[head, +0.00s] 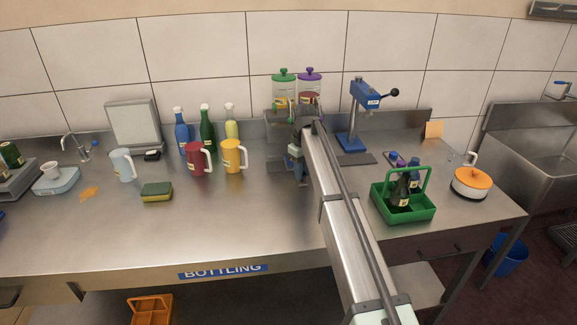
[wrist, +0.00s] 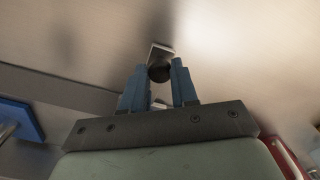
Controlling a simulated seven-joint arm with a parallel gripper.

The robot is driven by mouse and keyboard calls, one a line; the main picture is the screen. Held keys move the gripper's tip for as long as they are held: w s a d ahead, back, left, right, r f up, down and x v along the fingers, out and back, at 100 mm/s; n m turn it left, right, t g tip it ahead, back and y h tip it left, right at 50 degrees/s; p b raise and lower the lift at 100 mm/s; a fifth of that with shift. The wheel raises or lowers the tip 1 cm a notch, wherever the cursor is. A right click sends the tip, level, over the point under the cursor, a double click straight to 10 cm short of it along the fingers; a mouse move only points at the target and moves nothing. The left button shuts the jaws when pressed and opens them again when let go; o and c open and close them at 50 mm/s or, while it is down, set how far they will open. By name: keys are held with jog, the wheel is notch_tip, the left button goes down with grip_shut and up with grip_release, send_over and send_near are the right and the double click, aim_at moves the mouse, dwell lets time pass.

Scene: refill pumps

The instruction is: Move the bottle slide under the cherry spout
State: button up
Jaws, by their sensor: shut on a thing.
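My gripper (head: 297,168) is low at the front of the dispenser (head: 272,113), with my arm covering much of that spot. In the wrist view, my gripper (wrist: 158,82) has its blue fingers closed on a small dark round knob (wrist: 159,72), which I take to be the bottle slide's handle. A pale block shows just beyond it. The dispenser carries a green-lidded jar (head: 284,82) and a purple-lidded jar (head: 309,82). Its spouts and most of the slide are hidden behind my arm, and I cannot tell which spout is cherry.
A yellow pitcher (head: 233,157) and a red pitcher (head: 197,159) stand left of my gripper. A blue press (head: 352,140) is to the right, with a green bottle carrier (head: 405,211) nearer the front.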

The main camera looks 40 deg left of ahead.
jog(key=shift+w+d, duration=2.35)
jog(key=o, duration=0.9)
jog(key=shift+o, duration=0.2)
jog(key=shift+r, duration=0.1)
notch_tip(320, 180, up, 14)
jog(key=shift+f, duration=0.2)
